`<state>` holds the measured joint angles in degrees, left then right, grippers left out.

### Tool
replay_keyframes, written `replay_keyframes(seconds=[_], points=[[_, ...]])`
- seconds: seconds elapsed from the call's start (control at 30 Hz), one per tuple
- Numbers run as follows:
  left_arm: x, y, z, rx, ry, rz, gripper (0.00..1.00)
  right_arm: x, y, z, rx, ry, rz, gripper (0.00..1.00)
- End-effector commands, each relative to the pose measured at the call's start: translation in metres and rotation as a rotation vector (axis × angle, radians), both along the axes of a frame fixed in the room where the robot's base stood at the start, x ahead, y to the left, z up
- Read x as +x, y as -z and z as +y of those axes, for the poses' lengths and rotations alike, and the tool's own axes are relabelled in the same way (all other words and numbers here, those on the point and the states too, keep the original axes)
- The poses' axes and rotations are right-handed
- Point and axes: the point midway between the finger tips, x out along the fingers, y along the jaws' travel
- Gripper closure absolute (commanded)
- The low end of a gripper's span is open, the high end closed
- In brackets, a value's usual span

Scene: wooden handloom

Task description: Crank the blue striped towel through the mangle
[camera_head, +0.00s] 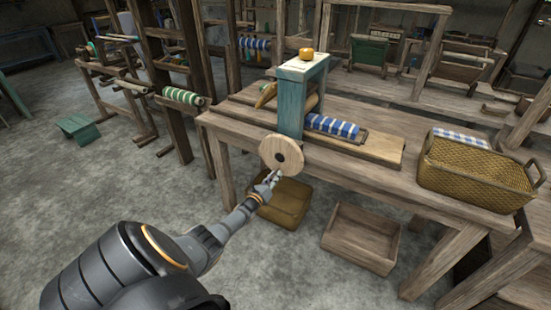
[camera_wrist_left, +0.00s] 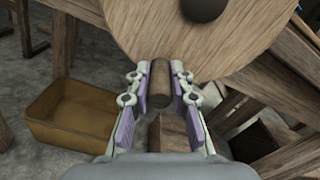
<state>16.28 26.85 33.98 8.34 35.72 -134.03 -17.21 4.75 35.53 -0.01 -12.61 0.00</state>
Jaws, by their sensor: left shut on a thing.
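The mangle (camera_head: 291,105) is a teal wooden frame on the workbench, with a round wooden crank wheel (camera_head: 281,154) on its near side. The wheel also fills the top of the left wrist view (camera_wrist_left: 190,45). The blue striped towel (camera_head: 332,126) lies on the board just right of the mangle frame. My left gripper (camera_head: 271,179) is at the wheel's lower edge. In the left wrist view its fingers (camera_wrist_left: 160,92) are on both sides of the wooden crank handle (camera_wrist_left: 160,80), shut on it. My right gripper is not in view.
A wicker basket (camera_head: 472,178) with a blue checked cloth (camera_head: 461,138) stands on the bench's right end. Below the bench are a yellow-brown tub (camera_head: 284,205) and an empty wooden crate (camera_head: 361,238). Looms stand behind.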

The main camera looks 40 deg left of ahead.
Motion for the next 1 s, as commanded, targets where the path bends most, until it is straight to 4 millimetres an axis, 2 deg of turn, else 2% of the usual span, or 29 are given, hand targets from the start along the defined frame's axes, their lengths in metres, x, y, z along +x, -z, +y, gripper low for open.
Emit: replay_keyframes(seconds=[0.27,0.3,0.43,0.77,0.87,1.0], points=[[0.0,-0.001,0.002,-0.002,-0.003,-0.002,1.0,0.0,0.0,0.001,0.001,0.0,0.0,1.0],[0.0,-0.001,0.002,-0.001,-0.003,-0.002,0.75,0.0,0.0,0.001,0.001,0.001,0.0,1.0],[0.0,-0.001,0.002,-0.001,-0.002,-0.002,0.57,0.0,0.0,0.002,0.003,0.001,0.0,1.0],[-0.001,0.0,0.0,0.0,0.0,-0.001,0.56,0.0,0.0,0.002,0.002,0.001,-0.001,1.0],[-0.007,0.0,0.0,0.001,-0.001,-0.001,0.56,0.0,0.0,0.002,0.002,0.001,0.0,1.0],[-0.026,0.001,-0.006,0.001,0.004,0.001,0.56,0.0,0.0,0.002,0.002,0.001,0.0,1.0]])
